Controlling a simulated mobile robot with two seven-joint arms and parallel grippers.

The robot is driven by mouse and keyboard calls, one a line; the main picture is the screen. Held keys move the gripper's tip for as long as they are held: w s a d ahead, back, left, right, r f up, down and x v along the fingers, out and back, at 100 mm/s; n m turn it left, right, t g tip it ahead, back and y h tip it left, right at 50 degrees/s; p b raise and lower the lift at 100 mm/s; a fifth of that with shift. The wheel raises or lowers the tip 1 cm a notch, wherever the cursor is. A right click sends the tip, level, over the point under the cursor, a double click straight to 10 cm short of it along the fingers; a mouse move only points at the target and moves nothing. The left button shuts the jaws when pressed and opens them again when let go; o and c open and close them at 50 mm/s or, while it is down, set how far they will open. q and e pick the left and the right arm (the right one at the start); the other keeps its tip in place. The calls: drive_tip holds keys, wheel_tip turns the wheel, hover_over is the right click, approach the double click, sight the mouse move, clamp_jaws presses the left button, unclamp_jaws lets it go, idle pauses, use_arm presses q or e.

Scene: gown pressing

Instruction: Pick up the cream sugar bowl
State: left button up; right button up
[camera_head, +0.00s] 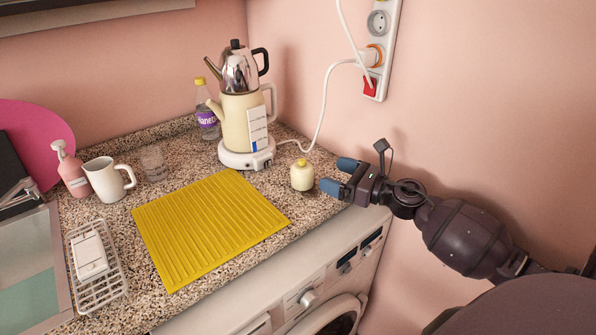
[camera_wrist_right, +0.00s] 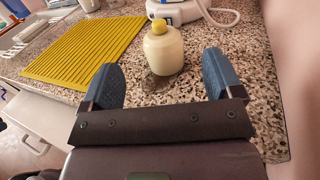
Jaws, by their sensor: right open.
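The cream sugar bowl (camera_head: 302,176) is a small rounded pot with a yellow lid. It stands upright on the speckled counter, right of the yellow mat and in front of the kettle base. In the right wrist view the bowl (camera_wrist_right: 163,50) stands just beyond the fingertips, between their lines. My right gripper (camera_head: 339,176) is open and empty, to the right of the bowl with its blue fingers pointing at it. In the right wrist view the gripper (camera_wrist_right: 161,72) shows both fingers spread wide. The bowl is apart from the fingers. My left gripper is not in view.
A yellow ribbed mat (camera_head: 210,225) lies left of the bowl. A two-tier kettle (camera_head: 243,115) with a white cord stands behind. A white jug (camera_head: 105,180), glass (camera_head: 153,163) and pink dispenser (camera_head: 72,172) are farther left. The wall is close on the right.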

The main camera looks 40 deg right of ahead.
sight(306, 164)
drive_tip(key=shift+p+x, duration=0.3)
drive_tip(key=shift+x, duration=4.45)
drive_tip(key=c, duration=1.1)
